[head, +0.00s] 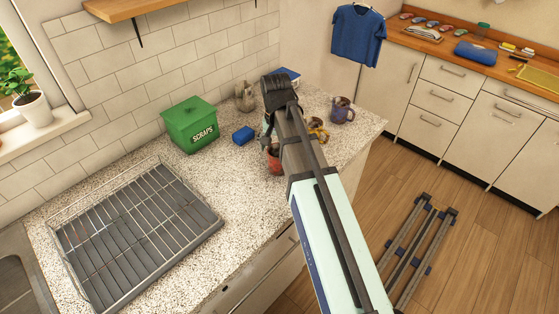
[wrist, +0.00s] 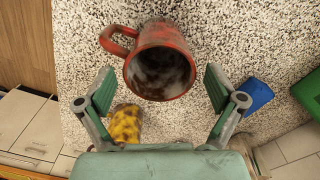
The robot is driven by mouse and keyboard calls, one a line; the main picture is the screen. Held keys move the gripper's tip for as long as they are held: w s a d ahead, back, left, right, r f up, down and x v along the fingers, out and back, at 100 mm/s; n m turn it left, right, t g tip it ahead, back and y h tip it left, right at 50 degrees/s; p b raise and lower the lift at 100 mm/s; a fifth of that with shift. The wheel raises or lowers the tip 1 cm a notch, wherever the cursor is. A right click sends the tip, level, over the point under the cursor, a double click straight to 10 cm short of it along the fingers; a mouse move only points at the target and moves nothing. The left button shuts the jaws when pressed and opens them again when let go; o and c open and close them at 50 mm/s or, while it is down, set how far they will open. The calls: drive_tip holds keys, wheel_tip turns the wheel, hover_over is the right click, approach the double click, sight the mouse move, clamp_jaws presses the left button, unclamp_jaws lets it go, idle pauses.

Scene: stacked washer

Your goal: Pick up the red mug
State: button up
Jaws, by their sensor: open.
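The red mug (head: 274,161) stands on the speckled counter in the head view, partly hidden behind my arm. In the wrist view the red mug (wrist: 165,38) is at the top centre, its dark, stained mouth facing the camera and its handle pointing left. My gripper (wrist: 160,90) is open, with one green-padded finger on each side below the mug's sides in the picture. No contact with the mug shows. In the head view the fingers are mostly hidden by my arm.
A yellow, dark-spotted mug (wrist: 126,124) lies close to my left finger. A blue block (head: 243,135), a green scraps bin (head: 190,125) and a purple mug (head: 341,110) stand nearby. A wire dish rack (head: 135,235) fills the counter's left. Bare counter lies between rack and mug.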

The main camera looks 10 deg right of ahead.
drive_tip(key=shift+s+f+p, duration=0.1)
drive_tip(key=shift+f+p, duration=0.5)
drive_tip(key=shift+f, duration=1.35)
drive_tip(key=c, duration=1.5)
